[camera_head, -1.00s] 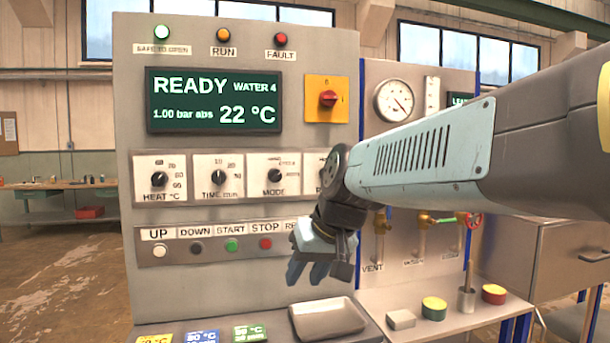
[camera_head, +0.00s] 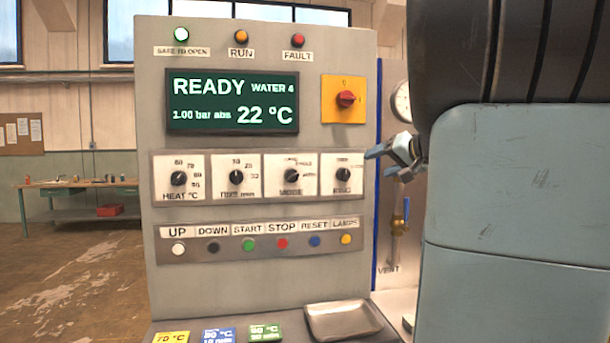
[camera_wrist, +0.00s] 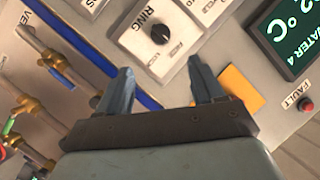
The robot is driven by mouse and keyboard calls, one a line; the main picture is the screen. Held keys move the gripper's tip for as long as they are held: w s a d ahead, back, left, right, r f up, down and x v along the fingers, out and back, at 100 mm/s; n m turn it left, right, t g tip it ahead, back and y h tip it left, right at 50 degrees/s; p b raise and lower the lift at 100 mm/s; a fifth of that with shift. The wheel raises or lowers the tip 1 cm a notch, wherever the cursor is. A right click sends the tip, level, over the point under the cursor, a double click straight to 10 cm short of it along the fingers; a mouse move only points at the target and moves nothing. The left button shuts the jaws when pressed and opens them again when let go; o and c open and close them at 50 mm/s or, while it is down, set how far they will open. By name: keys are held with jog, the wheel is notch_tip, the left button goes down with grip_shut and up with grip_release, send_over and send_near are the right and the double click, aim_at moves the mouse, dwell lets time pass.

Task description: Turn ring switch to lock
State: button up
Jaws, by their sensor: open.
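The ring switch (camera_head: 342,175) is the rightmost of the black knobs on the grey panel, on a white plate. In the wrist view the ring switch (camera_wrist: 160,34), with the label RING beside it, lies ahead of and roughly between my fingertips. Its position marks are too small to read, so I cannot tell its setting. My gripper (camera_head: 385,154) is open and empty, just right of the panel's edge and slightly above the switch's height. In the wrist view my gripper (camera_wrist: 161,72) has both fingers apart, with nothing between them. It appears clear of the knob.
The mode knob (camera_head: 291,176) is left of the ring switch. A yellow plate with a red rotary switch (camera_head: 345,99) sits above. Push buttons (camera_head: 282,244) run below, and a metal tray (camera_head: 343,320) lies underneath. Valves and pipes (camera_wrist: 55,65) are beside the panel.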

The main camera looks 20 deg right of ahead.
aim_at(347, 174)
jog(key=x, duration=1.3)
jog(key=shift+w+a+f, duration=0.1)
jog(key=shift+w+f, duration=0.1)
jog(key=shift+w, duration=0.15)
jog(key=c, duration=1)
